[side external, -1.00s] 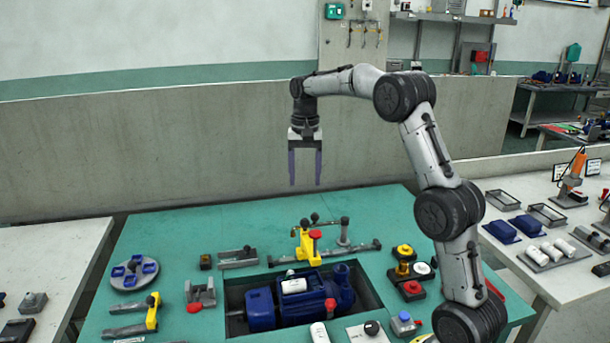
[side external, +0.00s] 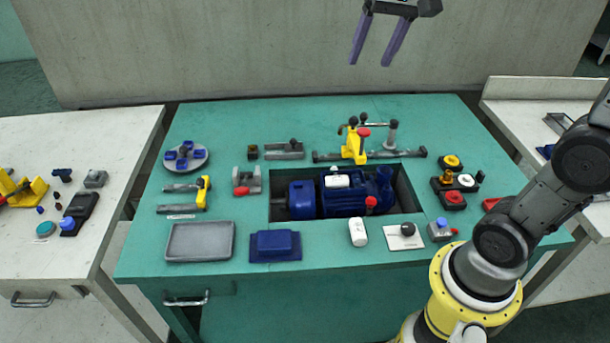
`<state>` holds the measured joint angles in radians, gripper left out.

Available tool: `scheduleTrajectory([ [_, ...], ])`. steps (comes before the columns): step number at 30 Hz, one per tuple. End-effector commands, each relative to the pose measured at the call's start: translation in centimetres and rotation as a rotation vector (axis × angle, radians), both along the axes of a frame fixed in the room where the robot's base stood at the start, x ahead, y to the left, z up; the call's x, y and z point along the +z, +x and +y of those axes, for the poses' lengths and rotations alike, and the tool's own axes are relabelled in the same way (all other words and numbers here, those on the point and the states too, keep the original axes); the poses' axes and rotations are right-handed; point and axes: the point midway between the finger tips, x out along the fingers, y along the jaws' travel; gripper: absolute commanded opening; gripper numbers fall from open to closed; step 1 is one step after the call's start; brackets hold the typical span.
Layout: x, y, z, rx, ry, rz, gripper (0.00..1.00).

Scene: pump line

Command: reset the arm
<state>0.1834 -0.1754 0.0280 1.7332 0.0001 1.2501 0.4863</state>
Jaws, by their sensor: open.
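My gripper (side external: 371,62) is at the top of the side external view, with its two purple fingers apart and nothing between them. It is in front of the grey wall in the picture, clear of the table. My arm comes up from a yellow base at the lower right, and its upper part is cut off by the picture's edge. The green table (side external: 330,270) is below, and a blue pump (side external: 310,197) sits in its recess.
A yellow clamp (side external: 355,146) stands behind the recess. A round grey plate (side external: 200,160), a grey tray (side external: 200,242) and a blue block (side external: 275,246) are at left and front. Red and yellow knobs (side external: 452,162) are at right. White benches (side external: 85,135) flank the table.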

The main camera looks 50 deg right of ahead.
Motion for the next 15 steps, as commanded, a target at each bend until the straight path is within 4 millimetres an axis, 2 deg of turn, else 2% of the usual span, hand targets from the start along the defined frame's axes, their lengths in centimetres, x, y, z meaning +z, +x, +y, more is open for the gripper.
scheduleTrajectory([
  [1,0.1,-2.1,1.3,0.050,-0.012,-0.027,0.66],
  [4,-0.6,-5.5,3.0,0.149,-0.037,-0.070,0.66],
  [7,-2.2,-9.0,4.4,0.254,-0.067,-0.111,0.66],
  [12,-6.5,-14.0,5.8,0.434,-0.123,-0.164,0.66],
  [15,-9.0,-15.6,6.0,0.513,-0.154,-0.168,0.66],
])
